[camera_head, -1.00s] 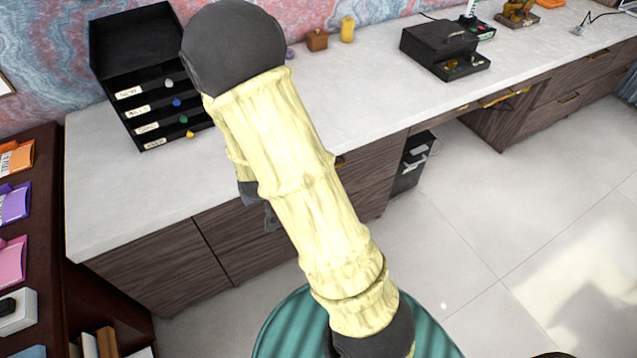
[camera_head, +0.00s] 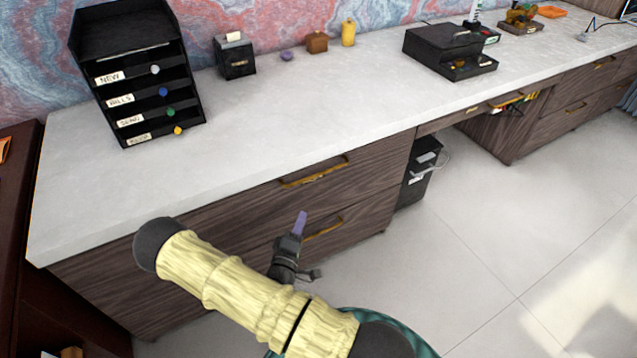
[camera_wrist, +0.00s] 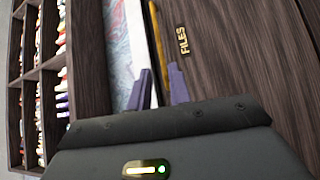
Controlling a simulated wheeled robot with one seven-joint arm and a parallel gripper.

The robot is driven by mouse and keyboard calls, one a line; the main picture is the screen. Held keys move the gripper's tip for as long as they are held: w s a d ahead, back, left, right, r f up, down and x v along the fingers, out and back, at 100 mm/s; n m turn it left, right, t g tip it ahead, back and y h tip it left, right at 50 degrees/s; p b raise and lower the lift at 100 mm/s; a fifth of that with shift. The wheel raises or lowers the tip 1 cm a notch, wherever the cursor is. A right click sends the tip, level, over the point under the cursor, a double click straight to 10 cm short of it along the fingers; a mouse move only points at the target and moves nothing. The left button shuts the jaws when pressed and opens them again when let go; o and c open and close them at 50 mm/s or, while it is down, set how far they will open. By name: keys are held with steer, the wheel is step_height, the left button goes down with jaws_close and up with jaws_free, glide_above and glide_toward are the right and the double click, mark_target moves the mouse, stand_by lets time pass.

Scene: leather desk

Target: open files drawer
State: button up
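The lower drawer of the near desk section has a gold bar handle (camera_head: 325,229), and my gripper (camera_head: 300,222) is just left of it in the head view. In the wrist view, a dark wood drawer front (camera_wrist: 225,60) carries a gold FILES label (camera_wrist: 183,40). Its gold handle (camera_wrist: 160,38) runs down toward my gripper's purple fingers (camera_wrist: 160,88). The fingers are apart, with the handle's visible end close to the right finger. I cannot tell whether they touch. The drawer looks closed in the head view.
An upper drawer handle (camera_head: 315,172) sits above. The desktop (camera_head: 240,130) holds a black labelled tray stack (camera_head: 135,75) and a black box (camera_head: 450,52). A black bin (camera_head: 418,172) stands right of the drawers. The floor (camera_head: 470,240) at right is clear.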

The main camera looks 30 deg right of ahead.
mark_target(319, 175)
steer(key=shift+d, duration=0.1)
stand_by(0.3)
steer(key=x, duration=1.7)
steer(key=shift+w+r, duration=0.2)
steer(key=shift+r, duration=0.05)
jaws_close()
